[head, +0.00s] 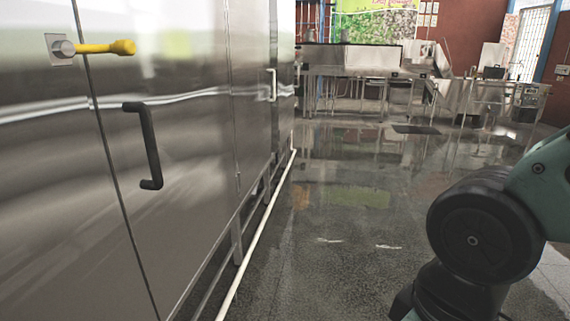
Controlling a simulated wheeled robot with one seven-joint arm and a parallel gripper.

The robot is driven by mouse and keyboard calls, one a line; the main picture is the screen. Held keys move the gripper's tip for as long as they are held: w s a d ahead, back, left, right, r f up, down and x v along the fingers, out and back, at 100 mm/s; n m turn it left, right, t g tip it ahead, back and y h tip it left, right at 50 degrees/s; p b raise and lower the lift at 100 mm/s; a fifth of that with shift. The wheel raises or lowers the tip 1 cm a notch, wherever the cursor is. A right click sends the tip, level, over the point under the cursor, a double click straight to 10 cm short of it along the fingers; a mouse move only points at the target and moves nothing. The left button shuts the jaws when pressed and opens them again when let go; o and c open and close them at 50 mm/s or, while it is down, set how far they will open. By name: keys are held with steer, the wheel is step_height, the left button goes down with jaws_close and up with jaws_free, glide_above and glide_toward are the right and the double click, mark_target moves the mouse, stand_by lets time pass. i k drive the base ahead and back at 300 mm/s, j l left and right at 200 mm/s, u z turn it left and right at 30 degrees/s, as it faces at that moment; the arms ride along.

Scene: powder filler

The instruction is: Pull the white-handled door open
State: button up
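A long stainless steel cabinet fills the left of the head view. A small white handle (271,85) stands upright on its far door panel (255,110), near the far end. That door looks shut, flush with the cabinet face. A larger black handle (147,145) is on the nearer door panel (190,190). My arm shows at the lower right, well apart from the cabinet. My gripper is outside the view, so its state is hidden.
A yellow lever (105,47) sticks out from the near panel. A white pipe (258,232) runs low along the cabinet's foot. The shiny floor (340,235) beside it is clear. Steel tables (365,72) stand at the back, with a dark mat (416,129) before them.

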mark_target(247, 20)
steer(key=i, duration=4.1)
steer(key=i+u, duration=0.15)
steer(key=i, duration=0.45)
steer(key=i+l+u, duration=0.2)
steer(key=i, duration=0.4)
